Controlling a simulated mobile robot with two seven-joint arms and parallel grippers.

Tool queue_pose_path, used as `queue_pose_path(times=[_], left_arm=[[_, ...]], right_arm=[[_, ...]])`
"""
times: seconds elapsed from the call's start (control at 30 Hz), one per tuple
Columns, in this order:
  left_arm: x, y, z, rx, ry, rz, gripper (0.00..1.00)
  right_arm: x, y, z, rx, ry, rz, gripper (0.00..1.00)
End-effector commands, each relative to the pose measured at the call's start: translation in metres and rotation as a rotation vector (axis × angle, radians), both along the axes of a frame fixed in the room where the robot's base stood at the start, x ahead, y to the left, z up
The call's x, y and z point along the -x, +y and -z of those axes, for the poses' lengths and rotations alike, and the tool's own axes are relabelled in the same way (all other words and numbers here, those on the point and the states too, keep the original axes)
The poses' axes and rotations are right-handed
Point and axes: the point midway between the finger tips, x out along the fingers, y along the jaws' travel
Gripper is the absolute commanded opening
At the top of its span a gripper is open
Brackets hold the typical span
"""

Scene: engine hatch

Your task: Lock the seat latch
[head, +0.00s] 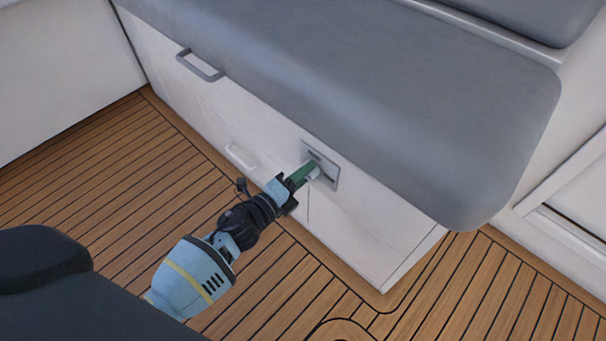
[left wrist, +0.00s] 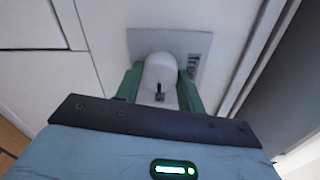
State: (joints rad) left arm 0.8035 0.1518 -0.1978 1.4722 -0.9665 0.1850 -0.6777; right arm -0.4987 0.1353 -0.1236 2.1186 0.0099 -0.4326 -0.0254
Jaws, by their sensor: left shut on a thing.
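The seat latch is a grey plate with a light rounded knob, set in the white front of the seat box just below the cushion. Its plate (head: 327,160) shows in the head view, and the knob (left wrist: 160,72) shows in the left wrist view in front of the plate (left wrist: 190,45). My left gripper (head: 307,173) reaches the latch from the lower left, its green fingers on both sides of the knob. In the left wrist view the left gripper (left wrist: 160,92) is shut on the knob. The fingers partly hide the knob. My right gripper is not in view.
The grey seat cushion (head: 370,90) overhangs the latch. A grey handle (head: 200,66) sits on the upper left of the seat box, and a white handle (head: 242,156) lower down. The planked floor (head: 130,190) in front is clear.

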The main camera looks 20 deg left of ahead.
Motion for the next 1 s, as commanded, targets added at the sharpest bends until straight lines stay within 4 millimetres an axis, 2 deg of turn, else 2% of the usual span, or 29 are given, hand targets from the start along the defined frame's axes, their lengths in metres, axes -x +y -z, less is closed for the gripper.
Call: queue_pose_path(times=[0.23,0.27,0.43,0.77,1.0], left_arm=[[0.001,0.001,0.001,-0.009,0.0,0.0,0.16],[0.001,0.001,0.001,-0.009,0.0,0.0,0.4],[0.0,0.001,0.001,-0.006,0.0,0.0,0.6],[0.003,0.001,0.0,-0.003,0.0,0.0,0.6],[0.034,0.013,-0.002,-0.003,0.002,-0.001,0.6]], right_arm=[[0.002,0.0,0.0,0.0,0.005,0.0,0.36],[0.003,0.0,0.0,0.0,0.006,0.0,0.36],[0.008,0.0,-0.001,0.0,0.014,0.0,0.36],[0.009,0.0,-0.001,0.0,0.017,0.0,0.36],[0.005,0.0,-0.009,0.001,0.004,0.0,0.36]])
